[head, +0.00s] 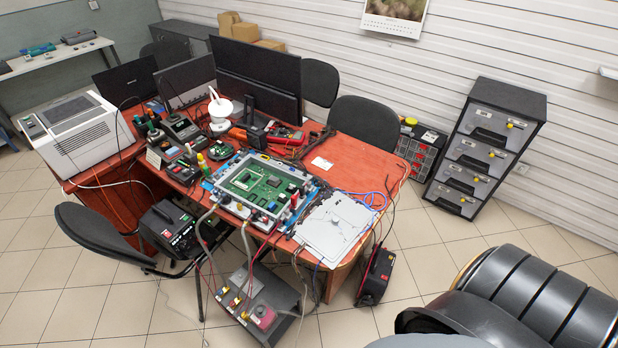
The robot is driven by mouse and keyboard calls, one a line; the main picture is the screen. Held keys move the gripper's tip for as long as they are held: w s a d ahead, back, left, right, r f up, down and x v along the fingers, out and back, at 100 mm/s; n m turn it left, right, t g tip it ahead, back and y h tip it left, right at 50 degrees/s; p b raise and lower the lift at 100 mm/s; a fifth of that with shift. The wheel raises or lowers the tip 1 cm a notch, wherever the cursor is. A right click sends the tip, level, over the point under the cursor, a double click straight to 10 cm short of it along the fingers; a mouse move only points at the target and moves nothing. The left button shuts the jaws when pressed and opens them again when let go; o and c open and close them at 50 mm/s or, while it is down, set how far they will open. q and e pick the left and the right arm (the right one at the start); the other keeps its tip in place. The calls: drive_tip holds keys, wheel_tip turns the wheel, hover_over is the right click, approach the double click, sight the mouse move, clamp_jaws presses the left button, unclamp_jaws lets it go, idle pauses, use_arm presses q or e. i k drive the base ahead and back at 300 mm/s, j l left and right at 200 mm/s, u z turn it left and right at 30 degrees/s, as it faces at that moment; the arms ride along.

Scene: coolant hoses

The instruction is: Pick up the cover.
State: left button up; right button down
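A flat, light grey panel (334,229), which looks like the cover, lies near the right end of the red-brown table (352,158). It has rounded corners and small dark spots near its edges. To its left is an open grey unit with a green circuit board (262,186). Hoses and cables run down from this unit's front edge. Neither of my grippers shows in the head view.
Blue and dark cables (368,198) lie close to the panel's right side. A control box (258,306) stands on the floor below the table front. A red and black device (376,275) stands by the table's right end.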

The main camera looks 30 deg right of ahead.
sight(328, 243)
drive_tip(key=z, duration=1.3)
